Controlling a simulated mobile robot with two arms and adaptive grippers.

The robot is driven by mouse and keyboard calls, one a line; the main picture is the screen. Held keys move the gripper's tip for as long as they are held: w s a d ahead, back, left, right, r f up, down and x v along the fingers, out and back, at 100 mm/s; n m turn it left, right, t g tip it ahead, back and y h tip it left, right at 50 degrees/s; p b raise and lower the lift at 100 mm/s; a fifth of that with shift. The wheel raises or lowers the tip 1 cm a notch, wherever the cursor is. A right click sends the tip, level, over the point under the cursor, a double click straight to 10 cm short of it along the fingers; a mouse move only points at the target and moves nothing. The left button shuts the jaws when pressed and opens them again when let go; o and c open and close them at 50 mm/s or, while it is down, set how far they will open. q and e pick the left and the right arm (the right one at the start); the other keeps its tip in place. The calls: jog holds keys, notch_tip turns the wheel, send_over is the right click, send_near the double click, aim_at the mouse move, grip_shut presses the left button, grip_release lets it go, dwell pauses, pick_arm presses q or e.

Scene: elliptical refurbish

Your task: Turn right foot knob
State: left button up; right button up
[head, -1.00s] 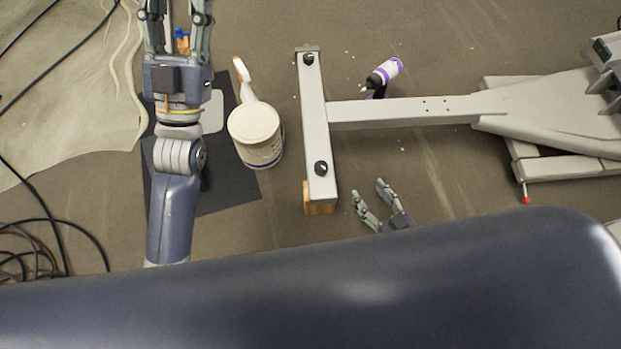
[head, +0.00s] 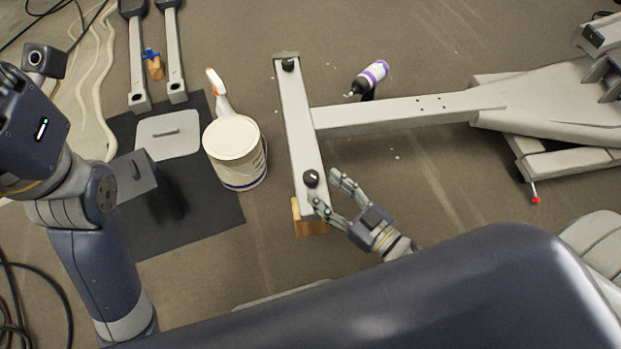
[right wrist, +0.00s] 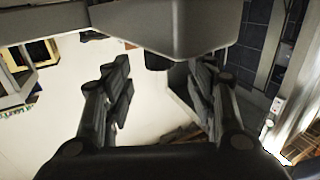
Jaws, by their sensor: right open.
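The elliptical's grey foot bar (head: 299,120) lies across the head view, with a black knob (head: 289,65) at its far end and another black knob (head: 311,178) at its near end. My right gripper (head: 328,187) is open at the near end of the bar. Its fingers are close to the near knob, on its right and near side; I cannot tell whether they touch it. In the right wrist view the two fingers (right wrist: 160,80) are spread apart, with a dark knob (right wrist: 157,62) between and beyond them, under a grey beam. My left arm is at the left edge; its gripper is out of view.
A purple-white bottle (head: 374,75) is beyond the elliptical's long beam (head: 400,113). A wooden block (head: 306,222) is under the bar's near end.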

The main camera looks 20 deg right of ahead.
aim_at(317, 182)
jog(key=shift+b+x, duration=0.75)
jog(key=shift+x, duration=2.05)
jog(key=c, duration=1.1)
